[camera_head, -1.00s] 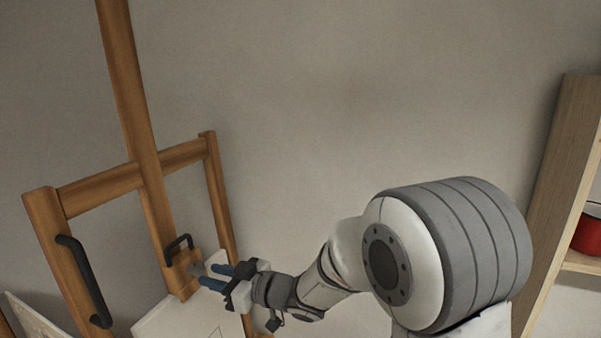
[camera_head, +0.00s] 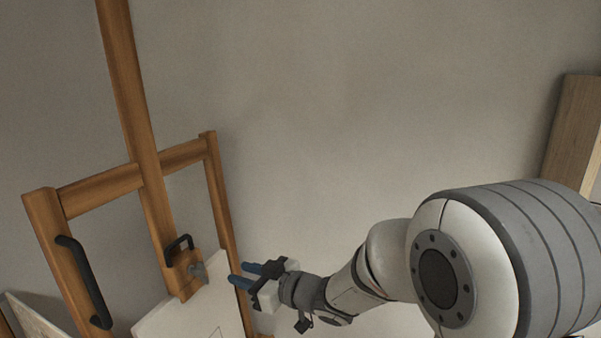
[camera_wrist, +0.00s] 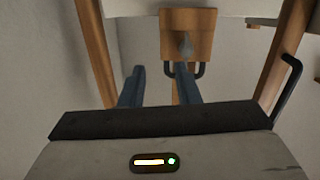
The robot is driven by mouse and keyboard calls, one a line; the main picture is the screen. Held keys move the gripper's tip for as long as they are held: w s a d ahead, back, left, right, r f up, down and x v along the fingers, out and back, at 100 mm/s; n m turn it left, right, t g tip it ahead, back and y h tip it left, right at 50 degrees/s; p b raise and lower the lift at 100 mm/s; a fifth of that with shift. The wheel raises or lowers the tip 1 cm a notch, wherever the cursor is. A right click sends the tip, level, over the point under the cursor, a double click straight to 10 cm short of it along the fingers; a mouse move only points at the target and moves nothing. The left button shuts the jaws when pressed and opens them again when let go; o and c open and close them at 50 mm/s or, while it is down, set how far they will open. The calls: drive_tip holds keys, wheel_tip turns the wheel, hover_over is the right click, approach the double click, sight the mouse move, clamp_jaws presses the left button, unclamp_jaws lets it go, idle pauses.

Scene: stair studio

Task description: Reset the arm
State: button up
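My gripper (camera_head: 247,275) is at the lower middle of the head view, its two blue fingers pointing left toward a wooden easel (camera_head: 132,100). The fingers are apart, with nothing between them. They stand clear of the easel's wooden clamp block (camera_head: 183,272), which carries a grey knob (camera_head: 196,270) and a small black handle (camera_head: 178,243). In the wrist view the blue fingers (camera_wrist: 158,88) are spread, and the clamp block (camera_wrist: 188,36) with its knob (camera_wrist: 185,45) lies beyond them.
A white canvas (camera_head: 190,315) sits under the clamp block. A long black handle (camera_head: 85,283) is on the easel's left upright. A wooden shelf (camera_head: 572,135) stands at the right. Bare wall (camera_head: 340,120) fills the middle behind my arm.

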drive_tip(key=d+m+t+h+b, duration=0.1)
drive_tip(key=d+m+t+h, duration=0.2)
drive_tip(key=d+m+h, duration=1.15)
drive_tip(key=s+d+f+n+g, duration=0.1)
drive_tip(key=s+d+f+g, duration=0.1)
drive_tip(key=s+d, duration=0.4)
drive_tip(key=s+d+f+g, duration=0.2)
drive_tip(key=s+d+g, duration=0.3)
drive_tip(key=s, duration=1)
drive_tip(key=shift+s+d+f+n+g+b, duration=0.15)
drive_tip(key=shift+s+d+n+g+b, duration=0.05)
drive_tip(key=shift+d+n+g+b, duration=0.2)
drive_tip(key=shift+y, duration=0.25)
